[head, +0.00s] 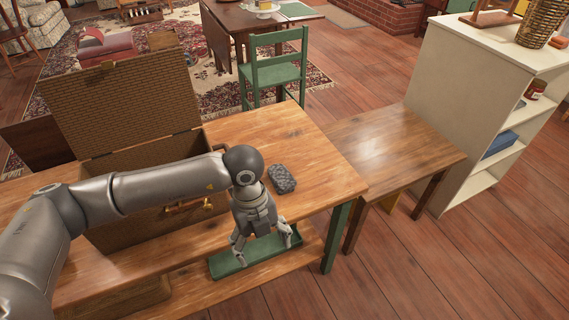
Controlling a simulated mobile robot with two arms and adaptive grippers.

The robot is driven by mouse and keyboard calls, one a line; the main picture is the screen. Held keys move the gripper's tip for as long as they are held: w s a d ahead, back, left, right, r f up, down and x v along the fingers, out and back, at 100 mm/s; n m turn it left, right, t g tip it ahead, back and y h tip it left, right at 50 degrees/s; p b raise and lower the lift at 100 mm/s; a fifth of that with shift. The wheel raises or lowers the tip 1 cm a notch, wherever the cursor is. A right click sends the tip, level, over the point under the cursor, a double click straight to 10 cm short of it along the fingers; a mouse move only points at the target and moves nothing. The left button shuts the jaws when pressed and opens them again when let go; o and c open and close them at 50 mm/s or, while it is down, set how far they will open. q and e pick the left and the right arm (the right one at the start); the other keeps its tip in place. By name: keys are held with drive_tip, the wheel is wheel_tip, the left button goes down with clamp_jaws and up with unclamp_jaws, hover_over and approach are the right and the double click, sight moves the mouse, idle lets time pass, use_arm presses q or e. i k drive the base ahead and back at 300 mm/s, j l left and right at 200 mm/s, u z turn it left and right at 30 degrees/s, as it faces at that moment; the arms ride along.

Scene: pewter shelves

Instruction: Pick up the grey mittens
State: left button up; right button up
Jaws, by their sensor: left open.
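A small dark grey folded bundle (282,179), which looks like the grey mittens, lies on the wooden table near its right end. My left gripper (266,252) points down just in front of the bundle, on the near side of the table. Its fingers are spread apart and nothing shows between them. It is apart from the bundle. Below the fingers is a green tray (222,266) on a lower wooden level. My right gripper does not show.
An open wicker chest (125,105) with its lid raised stands on the table at the left, behind my left arm. A lower wooden side table (385,145) adjoins at the right, bare on top. A white shelf unit (452,95) stands beyond it. A green chair (277,72) stands behind.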

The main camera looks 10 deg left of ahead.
sight(283, 183)
drive_tip(key=i, duration=1)
